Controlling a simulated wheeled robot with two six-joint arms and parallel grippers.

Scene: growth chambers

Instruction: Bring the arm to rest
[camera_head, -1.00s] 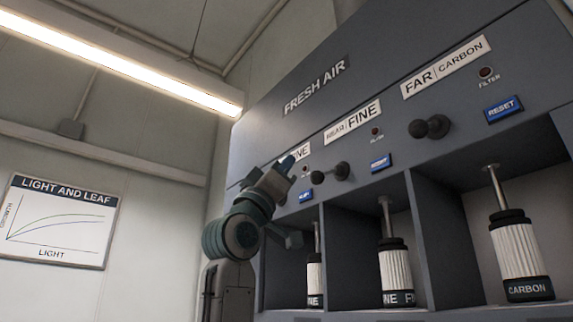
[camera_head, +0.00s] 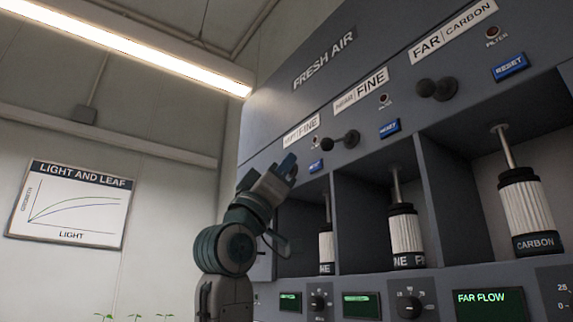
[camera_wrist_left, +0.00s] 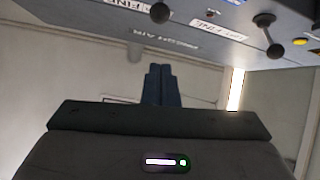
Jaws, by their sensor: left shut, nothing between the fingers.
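My left gripper (camera_head: 288,164) is raised in front of the left part of the grey fresh air panel (camera_head: 262,125). In the left wrist view its two dark fingers (camera_wrist_left: 161,84) are together with nothing between them. The gripper looks close to the panel's left section in the head view, but I cannot tell whether it touches. My left arm rises from the bottom and hides part of the leftmost bay. My right gripper is not in view.
The panel has black knobs (camera_head: 437,90), blue reset buttons (camera_head: 509,67) and bays with white pleated filters (camera_head: 527,205). Below are a dial (camera_head: 409,305) and a green display (camera_head: 488,303). A light and leaf chart (camera_head: 70,205) hangs on the left wall, with open room before it.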

